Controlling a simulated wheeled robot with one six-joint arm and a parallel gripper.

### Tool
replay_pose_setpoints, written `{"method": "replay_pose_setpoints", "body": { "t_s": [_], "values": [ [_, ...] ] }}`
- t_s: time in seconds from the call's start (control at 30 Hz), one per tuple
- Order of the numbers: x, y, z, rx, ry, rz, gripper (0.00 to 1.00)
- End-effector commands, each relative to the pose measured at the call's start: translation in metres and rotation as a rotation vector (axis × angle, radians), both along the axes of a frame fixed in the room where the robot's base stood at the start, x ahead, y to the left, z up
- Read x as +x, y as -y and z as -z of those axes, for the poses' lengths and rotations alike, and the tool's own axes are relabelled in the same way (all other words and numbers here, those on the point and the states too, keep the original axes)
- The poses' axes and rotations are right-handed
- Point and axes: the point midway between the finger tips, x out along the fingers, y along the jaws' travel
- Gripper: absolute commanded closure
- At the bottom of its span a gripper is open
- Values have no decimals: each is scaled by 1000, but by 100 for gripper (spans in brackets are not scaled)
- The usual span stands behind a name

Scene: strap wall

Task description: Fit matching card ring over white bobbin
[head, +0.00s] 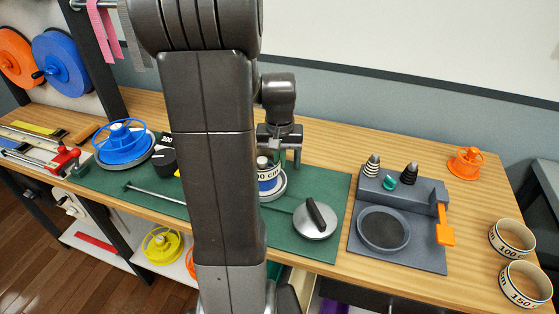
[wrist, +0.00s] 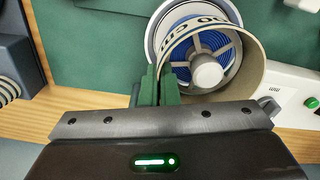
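A card ring (head: 269,175) marked "00 cm", its first digit hidden, is around the upper part of the white bobbin (head: 277,194). Blue strap wound on the bobbin shows below the ring. In the wrist view, the ring (wrist: 254,75) looks slightly tilted, and the bobbin's white hub (wrist: 207,70) and blue coil are inside its opening. The white flange (wrist: 153,42) shows beyond the ring. My gripper (head: 282,155) is above the bobbin. In the wrist view its fingers (wrist: 160,88) pinch the near-left wall of the ring. My arm hides part of the bench.
Two more card rings, marked 100 cm (head: 512,240) and 150 cm (head: 525,286), stand at the right.

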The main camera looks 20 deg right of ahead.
Motion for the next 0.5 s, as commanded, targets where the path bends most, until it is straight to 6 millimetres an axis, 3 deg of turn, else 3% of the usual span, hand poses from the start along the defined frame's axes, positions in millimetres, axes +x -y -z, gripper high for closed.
{"method": "replay_pose_setpoints", "body": {
  "t_s": [0.03, 0.27, 0.4, 0.5],
  "values": [
    [-9, -4, 20, 18, -35, 6, 100],
    [-9, -5, 22, 20, -35, 7, 100],
    [-9, -5, 23, 21, -35, 7, 77],
    [-9, -5, 24, 21, -35, 6, 73]
  ]
}}
